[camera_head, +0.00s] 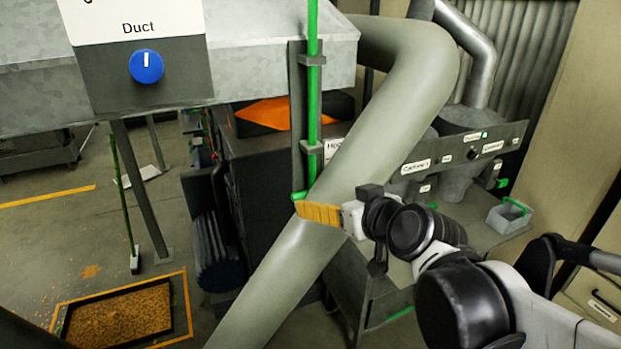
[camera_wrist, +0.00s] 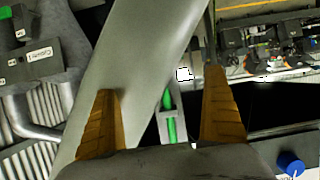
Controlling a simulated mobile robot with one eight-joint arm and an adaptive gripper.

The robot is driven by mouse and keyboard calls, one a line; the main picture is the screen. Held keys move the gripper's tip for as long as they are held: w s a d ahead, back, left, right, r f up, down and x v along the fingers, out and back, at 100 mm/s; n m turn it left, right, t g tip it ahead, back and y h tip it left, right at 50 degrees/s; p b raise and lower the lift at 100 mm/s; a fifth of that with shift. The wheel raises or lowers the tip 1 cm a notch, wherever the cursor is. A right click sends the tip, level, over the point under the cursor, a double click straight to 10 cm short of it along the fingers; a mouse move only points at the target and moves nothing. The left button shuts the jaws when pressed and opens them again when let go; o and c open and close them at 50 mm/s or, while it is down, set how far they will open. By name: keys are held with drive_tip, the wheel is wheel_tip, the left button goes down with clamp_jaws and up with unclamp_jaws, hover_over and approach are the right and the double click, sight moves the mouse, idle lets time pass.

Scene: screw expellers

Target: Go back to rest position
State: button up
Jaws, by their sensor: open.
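My gripper (camera_head: 318,212) is in the middle of the head view, with its orange-brown fingers reaching left in front of the big grey pipe (camera_head: 390,110). In the wrist view my gripper (camera_wrist: 165,110) shows its two fingers spread apart, with nothing held between them. A green rod (camera_head: 312,90) stands just above the fingertips, and its bent lower end looks close to them. Green parts also show between the fingers in the wrist view. I cannot tell whether the fingers touch the rod or the pipe.
A metal duct box with a blue knob (camera_head: 146,66) is at the upper left. A grey control panel (camera_head: 465,148) stands behind my arm at the right. A tray of brown granules (camera_head: 118,318) lies on the floor at the lower left. Open floor (camera_head: 60,235) is at the left.

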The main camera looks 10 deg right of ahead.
drive_tip(key=shift+s+r, duration=0.15)
drive_tip(key=shift+s, duration=0.1)
drive_tip(key=s+d+f+m+g+h+b, duration=0.1)
drive_tip(key=s+f+b, duration=0.4)
drive_tip(key=f+b, duration=0.5)
drive_tip(key=s+d+f+g+h+b, duration=0.1)
drive_tip(key=s+f+b, duration=0.4)
drive_tip(key=f+b, duration=0.5)
drive_tip(key=s+d+f+m+g+h+b, duration=0.1)
drive_tip(key=s+f+g+b, duration=0.3)
drive_tip(key=f+b, duration=0.6)
wheel_tip(320, 180, down, 10)
drive_tip(key=shift+s+d+f+m, duration=0.2)
drive_tip(key=shift+s+d+m, duration=0.1)
drive_tip(key=shift+s+d, duration=0.5)
